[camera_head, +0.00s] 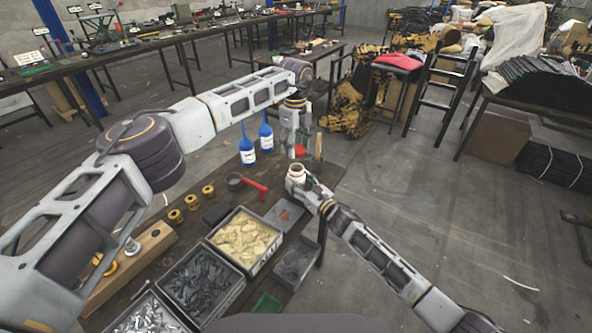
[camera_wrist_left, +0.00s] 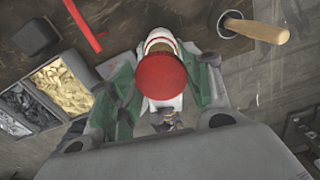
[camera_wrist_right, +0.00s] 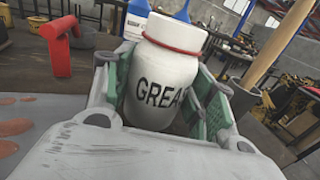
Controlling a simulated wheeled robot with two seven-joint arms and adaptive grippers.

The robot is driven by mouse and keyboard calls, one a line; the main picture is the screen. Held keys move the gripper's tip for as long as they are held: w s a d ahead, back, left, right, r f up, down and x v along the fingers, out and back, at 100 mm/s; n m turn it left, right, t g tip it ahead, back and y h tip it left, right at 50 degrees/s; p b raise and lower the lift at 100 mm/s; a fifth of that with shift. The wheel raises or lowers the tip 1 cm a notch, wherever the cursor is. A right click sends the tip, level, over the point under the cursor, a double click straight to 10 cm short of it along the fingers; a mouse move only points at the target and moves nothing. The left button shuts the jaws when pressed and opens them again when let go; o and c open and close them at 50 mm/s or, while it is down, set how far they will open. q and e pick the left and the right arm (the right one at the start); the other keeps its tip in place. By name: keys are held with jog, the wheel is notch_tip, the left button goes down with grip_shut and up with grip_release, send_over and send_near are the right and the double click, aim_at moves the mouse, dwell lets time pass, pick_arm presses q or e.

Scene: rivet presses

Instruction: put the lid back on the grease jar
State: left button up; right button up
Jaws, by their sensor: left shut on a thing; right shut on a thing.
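The white grease jar (camera_head: 296,170) is held upright over the table by my right gripper (camera_head: 303,184). The right wrist view shows the jar (camera_wrist_right: 165,80) between the green pads, with black letters and a red ring around its neck. The red lid (camera_head: 300,150) is in my left gripper (camera_head: 297,143), pointing down, above and slightly right of the jar in the head view. In the left wrist view the lid (camera_wrist_left: 161,76) sits between the green pads and partly hides the jar's pale mouth (camera_wrist_left: 161,43). Lid and jar appear apart.
Two blue bottles (camera_head: 257,142) stand behind the jar. A wooden-handled tool (camera_head: 318,146) is close on the right. A red-handled tool (camera_head: 254,185), brass spools (camera_head: 191,202) and a bin of yellowish pieces (camera_head: 244,238) are on the table (camera_head: 326,177).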

aim_at(296, 179)
pick_arm(q)
jog(key=shift+f, duration=2.3)
jog(key=shift+f, duration=0.9)
jog(key=shift+f, duration=0.55)
